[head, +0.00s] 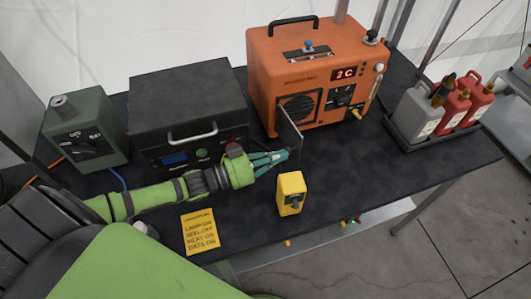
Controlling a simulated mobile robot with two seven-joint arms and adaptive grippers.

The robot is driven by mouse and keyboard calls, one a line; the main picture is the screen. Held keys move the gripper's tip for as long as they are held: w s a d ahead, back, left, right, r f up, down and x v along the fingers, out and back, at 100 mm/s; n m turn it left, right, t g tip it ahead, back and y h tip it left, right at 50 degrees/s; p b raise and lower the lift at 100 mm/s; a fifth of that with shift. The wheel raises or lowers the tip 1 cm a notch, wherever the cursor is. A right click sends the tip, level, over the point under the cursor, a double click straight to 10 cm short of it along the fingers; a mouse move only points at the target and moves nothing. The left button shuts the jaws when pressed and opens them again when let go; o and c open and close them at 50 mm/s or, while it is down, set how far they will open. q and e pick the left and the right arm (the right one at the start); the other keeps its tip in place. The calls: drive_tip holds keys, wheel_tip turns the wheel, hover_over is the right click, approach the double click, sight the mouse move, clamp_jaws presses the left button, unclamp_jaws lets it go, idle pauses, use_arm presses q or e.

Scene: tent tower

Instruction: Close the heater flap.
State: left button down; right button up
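The orange heater (318,75) stands at the back of the dark table, with a lit red display reading "2 C". Its flap (290,130) is a thin dark panel that stands out from the front's left side, swung open and seen nearly edge-on. The round grille (298,108) behind it is uncovered. My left gripper (286,155) has teal fingers that come together at the tips, with nothing seen between them. The tips are close to the flap's lower outer edge; I cannot tell whether they touch it. My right gripper is out of view.
A yellow handheld device (291,193) stands in front of my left gripper. A black box (190,105) and a green box (85,135) stand to the left. A yellow note (200,232) lies at the front edge. A tray (432,143) of canisters is at right; the table before it is clear.

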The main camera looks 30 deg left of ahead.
sight(299, 153)
use_arm(q)
drive_tip(key=shift+w+d, duration=0.4)
drive_tip(key=shift+d, duration=0.3)
drive_tip(key=shift+b+x, duration=0.3)
drive_tip(key=shift+x, duration=1.35)
drive_tip(key=shift+s+d, duration=0.1)
drive_tip(key=shift+s, duration=0.1)
